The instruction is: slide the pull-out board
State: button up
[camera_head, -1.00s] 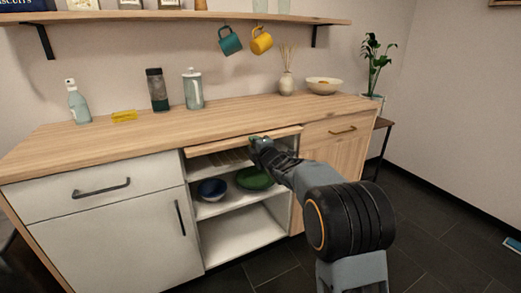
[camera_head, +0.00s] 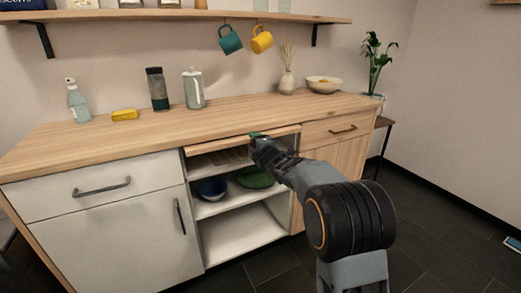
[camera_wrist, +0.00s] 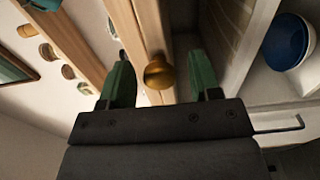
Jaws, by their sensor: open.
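The pull-out board (camera_head: 230,146) is a thin wooden board under the countertop, above the open shelves. In the wrist view its front edge (camera_wrist: 150,28) runs up the picture and carries a round brass knob (camera_wrist: 158,72). My gripper (camera_wrist: 160,80) is open, with one green finger on each side of the knob. I cannot tell whether either finger touches it. In the head view my gripper (camera_head: 258,138) is at the board's front edge and hides the knob.
A blue bowl (camera_head: 211,188) and a green plate (camera_head: 254,178) sit on the shelf below. The countertop (camera_head: 130,138) holds a bottle (camera_head: 78,102), a yellow sponge (camera_head: 124,115), a grinder (camera_head: 157,90) and a canister (camera_head: 193,88). A drawer with a brass handle (camera_head: 343,130) is to the right.

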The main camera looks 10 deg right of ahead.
jog(key=p+v, duration=0.1)
jog(key=v, duration=1.2)
jog(key=shift+s+p, duration=0.25)
jog(key=shift+p, duration=0.15)
jog(key=shift+c, duration=0.2)
